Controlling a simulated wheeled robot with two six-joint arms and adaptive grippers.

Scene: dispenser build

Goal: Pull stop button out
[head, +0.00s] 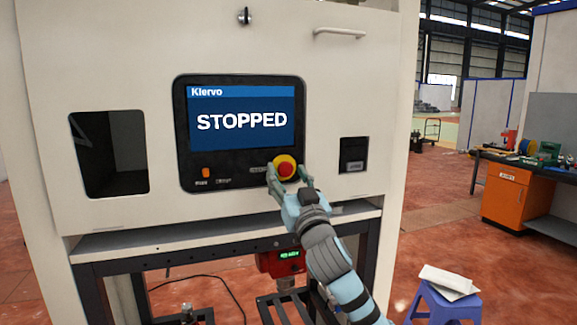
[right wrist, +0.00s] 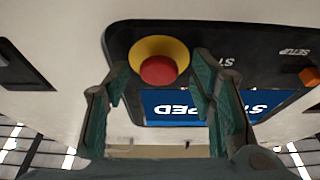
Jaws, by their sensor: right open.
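The stop button (head: 286,169) is a red knob on a yellow round base, at the lower right of the black panel (head: 183,130) of the machine. The screen (head: 241,119) reads "STOPPED". My right gripper (head: 286,181) is open, its green fingers close to the button on either side of it. In the right wrist view the red knob (right wrist: 158,70) shows between the two fingers (right wrist: 160,75), in front of the yellow base. I cannot tell whether the fingers touch the knob. My left gripper is not in view.
A dark window opening (head: 110,152) is left of the panel, and a small dark recess (head: 353,154) is right of it. A metal ledge (head: 150,238) runs below. A blue stool (head: 443,303) and an orange workbench cabinet (head: 516,193) stand to the right.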

